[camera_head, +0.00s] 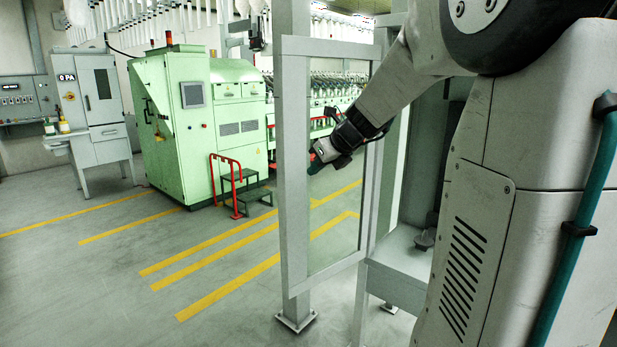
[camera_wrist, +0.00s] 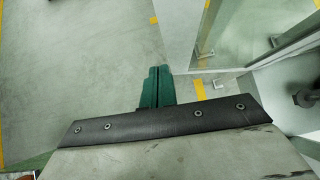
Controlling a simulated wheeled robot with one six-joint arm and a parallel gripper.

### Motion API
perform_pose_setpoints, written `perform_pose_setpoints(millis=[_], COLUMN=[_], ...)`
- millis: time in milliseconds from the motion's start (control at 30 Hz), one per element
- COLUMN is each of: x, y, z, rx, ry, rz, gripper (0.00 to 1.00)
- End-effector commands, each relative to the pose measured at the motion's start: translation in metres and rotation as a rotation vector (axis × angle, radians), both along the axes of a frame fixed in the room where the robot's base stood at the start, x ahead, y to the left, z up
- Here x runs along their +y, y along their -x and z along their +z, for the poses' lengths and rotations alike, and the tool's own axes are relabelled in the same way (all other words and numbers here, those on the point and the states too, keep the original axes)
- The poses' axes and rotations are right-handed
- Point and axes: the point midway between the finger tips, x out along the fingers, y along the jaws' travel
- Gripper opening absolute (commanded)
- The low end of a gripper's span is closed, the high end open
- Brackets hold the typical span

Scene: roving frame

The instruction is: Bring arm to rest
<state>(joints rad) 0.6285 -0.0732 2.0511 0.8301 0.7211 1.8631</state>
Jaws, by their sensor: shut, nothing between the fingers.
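My arm reaches left and down from my body in the head view. My gripper (camera_head: 316,163) is at its end, beside the grey frame post and in front of the opening with the clear panel. In the wrist view my gripper (camera_wrist: 156,84) shows as two green fingers pressed together, with nothing between them. Below the fingers there is grey floor, well apart from them. I cannot tell from the head view how near the gripper is to the post.
A grey metal frame (camera_head: 296,180) with a clear panel stands close to my arm. A green machine (camera_head: 175,125) with steps (camera_head: 246,185) and a red rail stands further back. A grey cabinet (camera_head: 100,95) is at the left. The floor with yellow lines (camera_head: 215,240) is open.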

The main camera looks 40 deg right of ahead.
Motion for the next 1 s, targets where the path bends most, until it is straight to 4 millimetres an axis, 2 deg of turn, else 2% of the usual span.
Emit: perform_pose_setpoints(millis=[133, 433, 567, 667, 767, 867, 1000], x=[0.000, -0.001, 0.003, 0.013, 0.041, 0.081, 0.140], y=[0.010, 0.012, 0.015, 0.033, 0.064, 0.100, 0.164], z=[0.009, 0.011, 0.008, -0.012, -0.031, -0.044, -0.059], rx=[0.001, 0.000, 0.003, 0.048, 0.090, 0.108, 0.084], ry=[0.002, 0.011, 0.105, 0.254, 0.440, 0.624, 0.864], rz=[0.000, 0.010, 0.132, 0.361, 0.693, 1.083, 1.686], gripper=[0.00, 0.00, 0.00, 0.00, 0.00, 0.00, 0.00])
